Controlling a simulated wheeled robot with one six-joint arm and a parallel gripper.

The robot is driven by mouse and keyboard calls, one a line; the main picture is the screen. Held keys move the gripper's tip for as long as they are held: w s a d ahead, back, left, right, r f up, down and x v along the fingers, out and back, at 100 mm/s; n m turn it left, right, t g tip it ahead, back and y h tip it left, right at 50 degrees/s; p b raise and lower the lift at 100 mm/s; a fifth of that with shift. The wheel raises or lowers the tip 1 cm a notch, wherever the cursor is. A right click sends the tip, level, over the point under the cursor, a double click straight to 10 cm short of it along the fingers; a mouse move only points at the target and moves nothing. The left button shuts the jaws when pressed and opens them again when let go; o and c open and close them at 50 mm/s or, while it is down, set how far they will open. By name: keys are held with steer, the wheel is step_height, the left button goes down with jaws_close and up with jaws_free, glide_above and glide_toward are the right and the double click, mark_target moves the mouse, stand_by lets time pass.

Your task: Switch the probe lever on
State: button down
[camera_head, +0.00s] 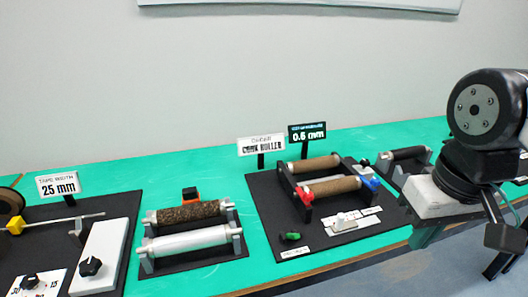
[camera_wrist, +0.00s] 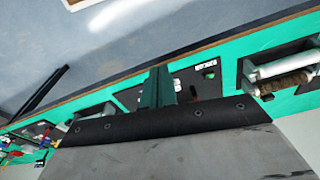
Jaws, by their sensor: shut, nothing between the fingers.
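I cannot tell for sure which part is the probe lever, as the small labels are unreadable. A small green lever-like part (camera_head: 290,236) lies at the front left of the middle black board (camera_head: 262,200), with a white label (camera_head: 295,252) before it. It also shows as a green spot in the wrist view (camera_wrist: 209,72). A white switch-like block (camera_head: 345,221) sits further right on that board. My gripper (camera_wrist: 158,75) has its dark green fingers together and empty, over the bench's front edge. In the head view it hangs right of the board, apart from the green part.
Cork rollers (camera_head: 335,186) with red and blue end pieces stand on the middle board. A roller pair (camera_head: 188,238) stands to its left, and a dark roller (camera_head: 405,153) to its right. Signs stand behind, including a 0.6 mm sign (camera_head: 307,132). Knobs (camera_head: 90,266) are at far left.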

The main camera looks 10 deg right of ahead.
steer(key=n+g, duration=0.3)
glide_above(292, 236)
steer(key=d, duration=0.2)
step_height(292, 236, down, 6)
steer(key=w+a+t, duration=0.1)
steer(key=w+a, duration=0.1)
steer(key=w, duration=0.3)
steer(key=shift+m, duration=0.5)
step_height(292, 236, down, 10)
steer(key=shift+s+r, duration=0.15)
steer(key=shift+s+d+f, duration=0.15)
steer(key=shift+s+f, duration=0.55)
steer(key=shift+s, duration=0.25)
steer(key=shift+s+f, duration=0.45)
steer(key=shift+f, duration=0.05)
steer(key=shift+s+d, duration=0.1)
